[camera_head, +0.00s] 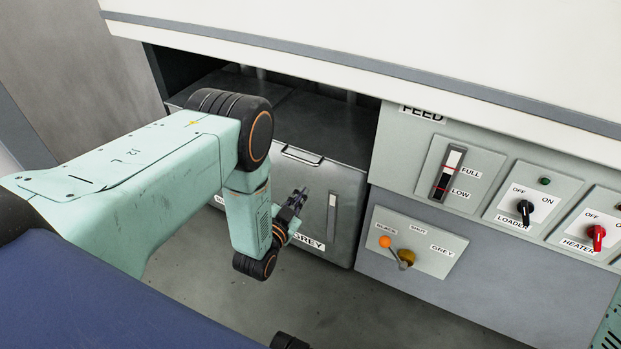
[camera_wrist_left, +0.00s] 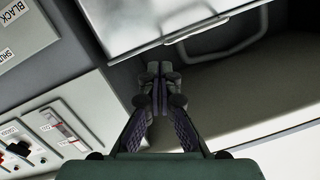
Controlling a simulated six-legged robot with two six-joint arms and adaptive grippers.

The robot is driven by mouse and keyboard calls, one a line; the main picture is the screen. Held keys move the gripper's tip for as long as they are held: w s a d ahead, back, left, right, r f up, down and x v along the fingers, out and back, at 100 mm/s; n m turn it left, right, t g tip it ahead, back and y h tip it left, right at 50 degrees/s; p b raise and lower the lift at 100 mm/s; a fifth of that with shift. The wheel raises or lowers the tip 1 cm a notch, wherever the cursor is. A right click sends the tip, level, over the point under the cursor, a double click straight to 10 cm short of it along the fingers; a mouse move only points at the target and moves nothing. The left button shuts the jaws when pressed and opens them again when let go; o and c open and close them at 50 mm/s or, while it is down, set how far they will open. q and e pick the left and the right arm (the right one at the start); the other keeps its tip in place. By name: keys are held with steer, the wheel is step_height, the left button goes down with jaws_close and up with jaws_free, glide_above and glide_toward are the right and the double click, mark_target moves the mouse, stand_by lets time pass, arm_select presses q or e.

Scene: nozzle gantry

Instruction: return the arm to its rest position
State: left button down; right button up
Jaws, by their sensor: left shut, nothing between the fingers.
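My left arm comes in from the left in the head view, with its mint-green links bent downward. My left gripper (camera_head: 297,200) is shut and empty, in front of the grey bin front marked GREY (camera_head: 325,205). In the left wrist view the gripper (camera_wrist_left: 160,80) has its fingers together with nothing between them. The bin's metal front and handle (camera_wrist_left: 215,40) show beyond the fingertips there. I cannot tell from these views whether the gripper touches the bin. My right gripper is not in view.
A selector plate with an orange-knobbed lever (camera_head: 386,242) is right of the bin. A FEED panel has a level gauge (camera_head: 449,173), a black LOADER switch (camera_head: 525,211) and a red HEATER switch (camera_head: 597,237). A white hood (camera_head: 400,35) overhangs above. Grey floor (camera_head: 350,305) is open below.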

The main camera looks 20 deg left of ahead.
arm_select(q)
steer(key=s+f+n+g, duration=0.2)
steer(key=s+f+g, duration=0.25)
steer(key=s, duration=0.35)
steer(key=s+f+n+g, duration=0.1)
steer(key=s+f+g, duration=0.4)
steer(key=s, duration=0.4)
steer(key=s+d+r+g, duration=0.1)
steer(key=s+r+g, duration=0.2)
steer(key=s, duration=0.7)
steer(key=s+d+r+n+g, duration=0.1)
steer(key=s+r+g, duration=0.3)
steer(key=s, duration=0.6)
steer(key=shift+s+d+n, duration=0.2)
steer(key=shift+d+n, duration=0.1)
steer(key=shift+s, duration=0.1)
